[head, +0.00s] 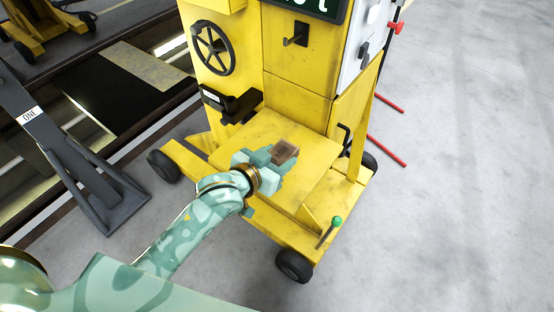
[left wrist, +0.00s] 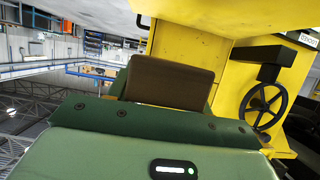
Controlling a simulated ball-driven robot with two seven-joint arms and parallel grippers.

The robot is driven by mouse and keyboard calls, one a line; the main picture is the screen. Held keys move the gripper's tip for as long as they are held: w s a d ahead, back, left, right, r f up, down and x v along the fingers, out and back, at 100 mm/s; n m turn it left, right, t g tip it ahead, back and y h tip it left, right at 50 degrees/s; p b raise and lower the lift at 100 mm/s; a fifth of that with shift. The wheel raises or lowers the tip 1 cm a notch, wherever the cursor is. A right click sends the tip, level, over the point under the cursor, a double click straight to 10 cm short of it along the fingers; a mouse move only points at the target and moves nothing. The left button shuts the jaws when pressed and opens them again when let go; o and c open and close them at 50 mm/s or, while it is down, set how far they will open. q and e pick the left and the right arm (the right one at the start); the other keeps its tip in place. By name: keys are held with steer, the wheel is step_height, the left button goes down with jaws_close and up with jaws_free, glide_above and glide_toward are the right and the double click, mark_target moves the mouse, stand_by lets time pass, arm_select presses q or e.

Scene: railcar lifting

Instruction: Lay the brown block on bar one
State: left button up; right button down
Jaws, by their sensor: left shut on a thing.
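The brown block (head: 285,152) is held between the fingers of my left gripper (head: 276,156), just above or at the yellow platform of the wheeled machine; I cannot tell if it touches. It also shows in the left wrist view as a dark brown block (left wrist: 168,82) beyond the green gripper body (left wrist: 150,120). Bar one (head: 50,130) is a dark grey bar with a white "ONE" label on a splayed stand, at the far left of the head view, well apart from the gripper. My right gripper is out of view.
The yellow machine (head: 300,95) has a black handwheel (head: 212,48), a dark bracket (head: 232,103) and a green-knobbed lever (head: 336,222). Red rods (head: 386,149) lie on the grey floor to the right. Dark rails and a pit run along the left. The right floor is mostly clear.

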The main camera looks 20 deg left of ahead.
mark_target(277, 154)
arm_select(q)
steer(key=w+f+b, duration=0.1)
steer(key=w+f, duration=0.1)
steer(key=w+a+f+b, duration=0.1)
steer(key=w+f, duration=0.2)
steer(key=shift+a+f, duration=0.2)
steer(key=shift+w+f+b, duration=0.3)
steer(key=shift+b, duration=0.05)
steer(key=f, duration=0.1)
steer(key=f+b, duration=0.2)
steer(key=f, duration=0.1)
steer(key=shift+w+a, duration=0.15)
steer(key=shift+w, duration=0.2)
steer(key=shift+r, duration=0.15)
steer(key=o, duration=1.1)
steer(key=shift+c, duration=0.2)
